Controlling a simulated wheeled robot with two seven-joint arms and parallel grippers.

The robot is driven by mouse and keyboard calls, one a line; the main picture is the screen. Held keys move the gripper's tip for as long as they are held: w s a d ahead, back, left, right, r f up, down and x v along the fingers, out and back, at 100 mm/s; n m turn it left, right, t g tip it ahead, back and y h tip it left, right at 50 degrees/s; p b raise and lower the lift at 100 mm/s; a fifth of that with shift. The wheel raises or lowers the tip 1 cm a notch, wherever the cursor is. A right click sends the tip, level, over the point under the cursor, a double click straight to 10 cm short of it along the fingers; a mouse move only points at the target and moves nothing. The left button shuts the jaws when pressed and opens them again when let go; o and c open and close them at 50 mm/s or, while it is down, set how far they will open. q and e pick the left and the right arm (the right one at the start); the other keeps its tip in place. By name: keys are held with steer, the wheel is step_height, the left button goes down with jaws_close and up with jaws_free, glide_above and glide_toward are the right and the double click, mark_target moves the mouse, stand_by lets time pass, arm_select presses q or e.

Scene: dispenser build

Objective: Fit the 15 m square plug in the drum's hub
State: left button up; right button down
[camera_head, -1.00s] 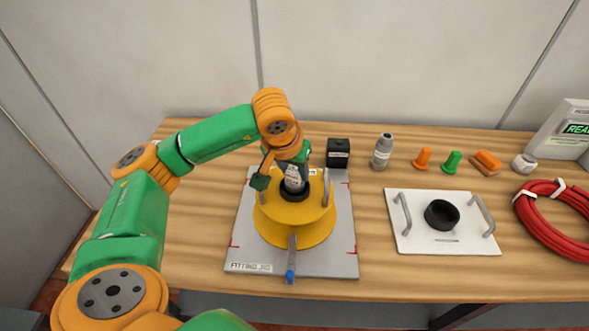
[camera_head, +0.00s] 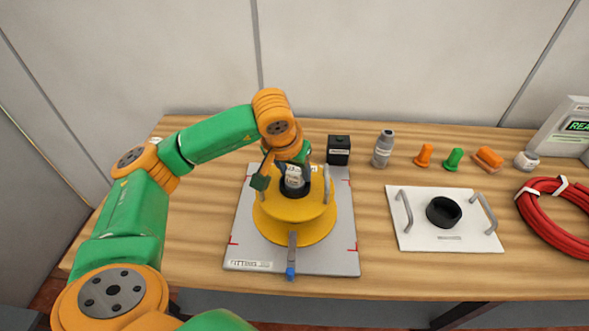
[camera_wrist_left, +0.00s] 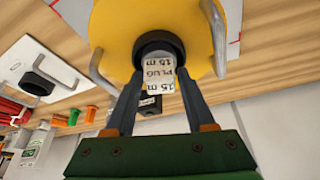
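The yellow drum (camera_head: 293,225) stands on the grey fitting jig plate, with a dark round hub (camera_head: 311,188) in its top. The pale plug, labelled 15 m in the left wrist view (camera_wrist_left: 161,76), stands at the hub with its lower end inside the dark ring. How deep it sits is hidden. My left gripper (camera_head: 294,176) is over the hub, its two dark fingers on either side of the plug and close against it. The fingers also show in the left wrist view (camera_wrist_left: 160,78). My right gripper is in neither view.
Grey handles rise beside the hub, and a blue-tipped lever (camera_head: 291,272) is at the drum's front. A black box (camera_head: 339,150) and a bottle (camera_head: 383,149) stand behind. A white plate (camera_head: 422,236) with a black ring and a red cable coil (camera_head: 548,230) lie right.

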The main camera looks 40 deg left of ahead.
arm_select(q)
steer(key=a+p+v, duration=0.1)
steer(key=p+v, duration=0.6)
steer(key=v, duration=0.4)
steer(key=shift+d, duration=0.5)
steer(key=shift+s, duration=0.1)
